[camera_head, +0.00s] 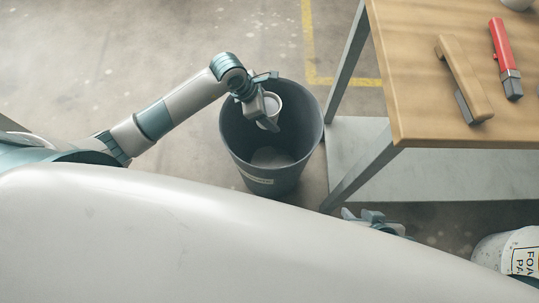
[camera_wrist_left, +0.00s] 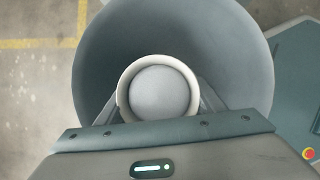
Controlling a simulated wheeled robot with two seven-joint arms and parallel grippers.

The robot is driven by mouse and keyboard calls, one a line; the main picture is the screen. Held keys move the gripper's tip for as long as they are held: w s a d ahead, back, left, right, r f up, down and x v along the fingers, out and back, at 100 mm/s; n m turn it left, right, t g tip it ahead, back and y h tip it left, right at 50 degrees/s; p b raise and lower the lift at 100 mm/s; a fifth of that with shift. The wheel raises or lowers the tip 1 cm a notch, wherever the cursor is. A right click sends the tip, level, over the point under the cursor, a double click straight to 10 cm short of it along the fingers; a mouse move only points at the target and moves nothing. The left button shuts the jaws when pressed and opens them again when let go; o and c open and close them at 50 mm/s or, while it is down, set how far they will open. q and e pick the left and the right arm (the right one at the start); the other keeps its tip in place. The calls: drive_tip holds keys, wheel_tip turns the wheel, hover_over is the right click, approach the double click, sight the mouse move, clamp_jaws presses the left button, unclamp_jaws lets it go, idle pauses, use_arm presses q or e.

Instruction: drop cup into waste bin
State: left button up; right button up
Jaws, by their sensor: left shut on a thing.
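The cup (camera_head: 272,103) is small and pale, and my left gripper (camera_head: 266,108) is shut on it. The gripper holds it above the open mouth of the dark grey waste bin (camera_head: 262,178). In the left wrist view the cup (camera_wrist_left: 160,92) shows from above as a cream rim with a grey inside, between the two fingers. The bin (camera_wrist_left: 100,72) surrounds it in that view. My right gripper (camera_head: 376,219) is partly hidden behind my own body at the lower middle, and its jaws are not clear.
A wooden table (camera_head: 420,105) with a metal frame stands right of the bin. A brown-handled tool (camera_head: 463,78) and a red-handled tool (camera_head: 502,45) lie on it. A white labelled bucket (camera_head: 495,250) is at the lower right. Floor left of the bin is clear.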

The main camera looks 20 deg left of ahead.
drive_tip(key=shift+w+a, duration=0.1)
use_arm(q)
drive_tip(key=o, duration=1.1)
drive_tip(key=shift+a+r, duration=0.25)
drive_tip(key=shift+r, duration=0.3)
drive_tip(key=p+v, duration=0.1)
drive_tip(key=v, duration=1.5)
use_arm(e)
drive_tip(key=shift+s+d+g+h, duration=0.3)
drive_tip(key=shift+s+d+g, duration=0.15)
drive_tip(key=shift+d, duration=0.4)
use_arm(q)
drive_tip(key=shift+d, duration=0.1)
use_arm(e)
drive_tip(key=shift+s+f, duration=0.1)
drive_tip(key=shift+s, duration=0.2)
